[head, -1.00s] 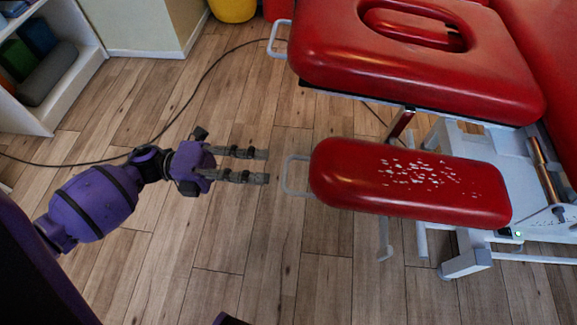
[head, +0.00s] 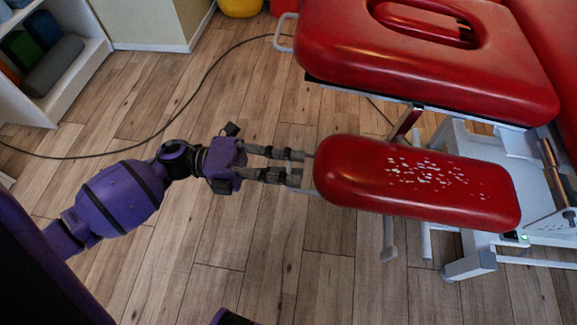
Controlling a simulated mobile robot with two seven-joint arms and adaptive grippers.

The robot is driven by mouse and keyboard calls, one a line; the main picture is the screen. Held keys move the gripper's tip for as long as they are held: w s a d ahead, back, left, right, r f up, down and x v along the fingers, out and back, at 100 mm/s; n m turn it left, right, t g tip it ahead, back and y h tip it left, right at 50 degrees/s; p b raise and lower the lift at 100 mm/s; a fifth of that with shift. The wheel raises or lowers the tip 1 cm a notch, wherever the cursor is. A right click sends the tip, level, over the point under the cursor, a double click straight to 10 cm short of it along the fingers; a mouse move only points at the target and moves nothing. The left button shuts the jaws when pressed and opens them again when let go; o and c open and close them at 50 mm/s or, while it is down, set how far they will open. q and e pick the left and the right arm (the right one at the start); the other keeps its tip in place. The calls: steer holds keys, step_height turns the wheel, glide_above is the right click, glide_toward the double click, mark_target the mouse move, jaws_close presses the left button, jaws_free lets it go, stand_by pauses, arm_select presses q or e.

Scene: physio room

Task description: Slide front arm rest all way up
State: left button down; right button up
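The front arm rest (head: 415,184) is a red padded cushion with worn white patches, below the head section (head: 430,62) of a red treatment table. A pale metal handle sticks out from its left end, now mostly hidden by my fingers. My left gripper (head: 296,166) comes in from the left, its two dark fingers pointing right at the handle, with a gap between them. The fingertips overlap the handle in the picture; I cannot tell whether they touch it. My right gripper is not in view.
A white metal frame (head: 470,262) carries the table at the right. A second handle (head: 284,33) is on the head section. A black cable (head: 110,157) crosses the wooden floor. A white shelf (head: 75,72) with rolls stands at upper left.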

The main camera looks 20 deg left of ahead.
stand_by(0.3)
arm_select(q)
step_height(320, 180, up, 15)
steer(key=d+p, duration=0.1)
steer(key=p, duration=1)
steer(key=shift+w+d+f, duration=0.15)
steer(key=shift+w+d, duration=0.05)
steer(key=shift+w, duration=0.1)
steer(key=c, duration=1.9)
jaws_free()
steer(key=shift+o, duration=0.2)
steer(key=v, duration=1.2)
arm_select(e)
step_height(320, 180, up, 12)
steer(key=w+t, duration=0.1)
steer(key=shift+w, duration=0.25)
arm_select(q)
steer(key=shift+f, duration=0.1)
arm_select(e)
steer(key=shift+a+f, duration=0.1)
